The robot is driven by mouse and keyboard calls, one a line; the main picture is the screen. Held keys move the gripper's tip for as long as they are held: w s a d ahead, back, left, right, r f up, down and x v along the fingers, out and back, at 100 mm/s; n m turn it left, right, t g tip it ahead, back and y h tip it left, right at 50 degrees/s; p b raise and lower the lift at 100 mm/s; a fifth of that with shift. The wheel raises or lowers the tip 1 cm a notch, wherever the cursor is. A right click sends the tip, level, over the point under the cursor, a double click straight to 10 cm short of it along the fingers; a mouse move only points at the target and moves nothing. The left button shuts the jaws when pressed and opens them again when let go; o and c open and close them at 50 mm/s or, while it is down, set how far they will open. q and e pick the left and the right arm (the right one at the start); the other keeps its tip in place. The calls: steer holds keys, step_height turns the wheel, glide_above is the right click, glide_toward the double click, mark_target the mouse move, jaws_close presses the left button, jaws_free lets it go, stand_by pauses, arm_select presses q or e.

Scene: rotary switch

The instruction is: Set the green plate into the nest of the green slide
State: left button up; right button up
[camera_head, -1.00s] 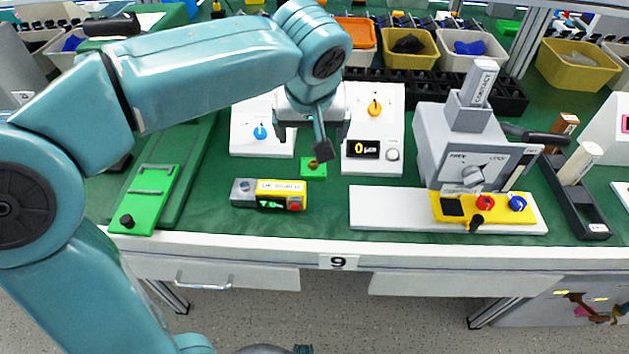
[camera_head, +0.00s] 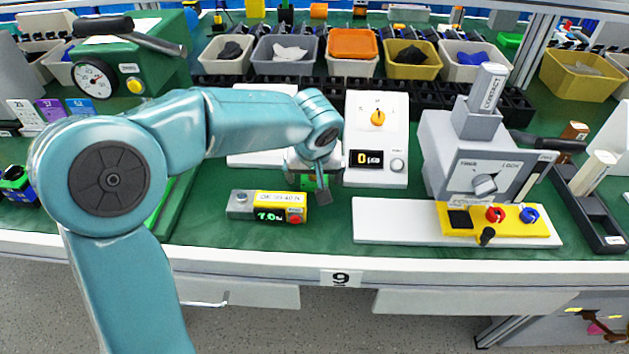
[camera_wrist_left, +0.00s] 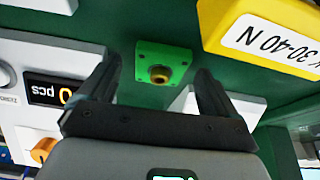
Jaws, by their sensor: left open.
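The small green plate (camera_wrist_left: 150,56) with a round brass knob lies on the green bench mat in the left wrist view. In the head view the plate (camera_head: 308,186) is mostly hidden behind my left gripper (camera_head: 313,186). In the left wrist view my left gripper (camera_wrist_left: 156,80) is open and empty, its fingers spread either side of the plate's line; I cannot tell how high it is. The green slide (camera_head: 160,215) is almost wholly covered by my left arm in the head view, so its nest is hidden. My right gripper is not in view.
A yellow-grey gauge box (camera_head: 267,206) lies just in front of the plate. A white panel with an orange knob (camera_head: 376,140) stands right of the gripper. A grey press (camera_head: 470,165) stands farther right. The green machine with a dial (camera_head: 130,75) is back left.

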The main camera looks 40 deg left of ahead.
arm_select(q)
steer(key=shift+f, duration=0.25)
steer(key=shift+r, duration=0.1)
steer(key=c, duration=1.3)
